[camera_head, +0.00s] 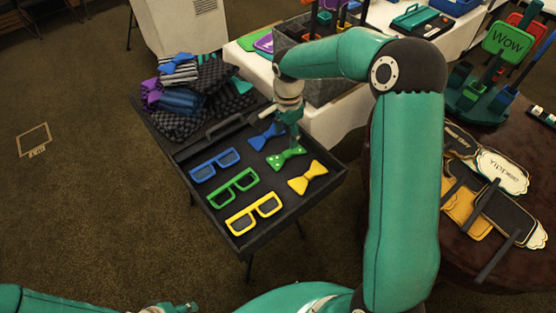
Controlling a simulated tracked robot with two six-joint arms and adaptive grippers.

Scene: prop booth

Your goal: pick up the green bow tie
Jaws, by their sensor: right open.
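The green bow tie (284,160) has light dots and lies in the black tray (236,131), between a blue bow tie (265,138) and a yellow bow tie (308,177). My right gripper (293,138) is open and points down right over the green bow tie, hiding part of its upper right side. I cannot tell whether its fingers touch the tie. My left gripper (172,307) is at the bottom edge, far from the tray and mostly cut off; its jaws are not clear.
Blue glasses (214,166), green glasses (233,187) and yellow glasses (254,212) lie left of the bow ties. Folded cloths (185,98) are piled behind the tray. A grey bin (322,90) stands behind the gripper. A round table (460,262) with signs is at right.

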